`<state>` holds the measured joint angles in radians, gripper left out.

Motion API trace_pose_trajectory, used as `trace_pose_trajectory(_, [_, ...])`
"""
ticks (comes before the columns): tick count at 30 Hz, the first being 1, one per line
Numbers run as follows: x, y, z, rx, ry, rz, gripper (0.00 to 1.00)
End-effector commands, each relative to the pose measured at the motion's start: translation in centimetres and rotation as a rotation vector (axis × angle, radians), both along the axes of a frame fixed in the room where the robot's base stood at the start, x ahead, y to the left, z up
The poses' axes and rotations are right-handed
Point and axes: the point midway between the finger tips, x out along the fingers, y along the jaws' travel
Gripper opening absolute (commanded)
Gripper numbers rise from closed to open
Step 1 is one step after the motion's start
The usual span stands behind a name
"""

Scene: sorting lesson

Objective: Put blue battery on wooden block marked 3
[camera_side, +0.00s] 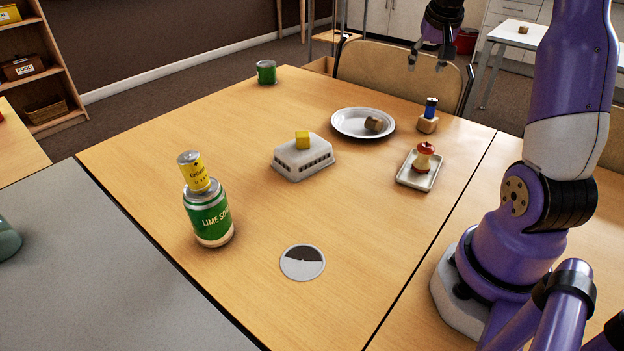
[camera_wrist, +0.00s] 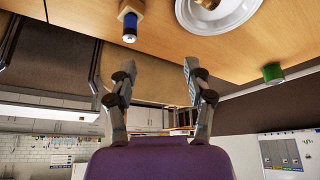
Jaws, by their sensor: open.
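A small blue battery (camera_side: 431,107) stands upright on a small wooden block (camera_side: 427,125) near the table's far right edge. No number on the block can be read. In the wrist view the battery (camera_wrist: 130,26) and part of the block (camera_wrist: 128,7) show at the top. My gripper (camera_side: 436,44) is open and empty, above and behind the block in the side view, clear of the battery. In the wrist view my gripper's fingers (camera_wrist: 157,72) are spread apart with nothing between them.
A yellow can (camera_side: 196,175) tops a green can (camera_side: 209,221). Another green can (camera_side: 266,73) stands at the back.

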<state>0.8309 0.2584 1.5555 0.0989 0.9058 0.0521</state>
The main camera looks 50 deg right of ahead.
Motion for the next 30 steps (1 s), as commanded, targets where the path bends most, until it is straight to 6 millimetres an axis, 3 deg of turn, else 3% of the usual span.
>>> trace_pose_trajectory(3, [2.0,9.3,2.1,-0.015,-0.017,0.236,0.59])
trace_pose_trajectory(6, [1.3,17.4,2.6,-0.023,-0.031,0.457,0.59])
trace_pose_trajectory(9, [-0.8,23.7,2.1,-0.029,-0.044,0.655,0.59])
trace_pose_trajectory(12, [-3.2,27.9,0.9,-0.031,-0.054,0.812,0.59])
trace_pose_trajectory(15, [-5.0,30.3,-0.1,-0.031,-0.062,0.916,0.59])
trace_pose_trajectory(18, [-5.9,31.3,-0.8,-0.032,-0.065,0.967,0.59])
trace_pose_trajectory(30, [-6.1,31.4,-1.0,-0.03,-0.063,0.976,0.59])
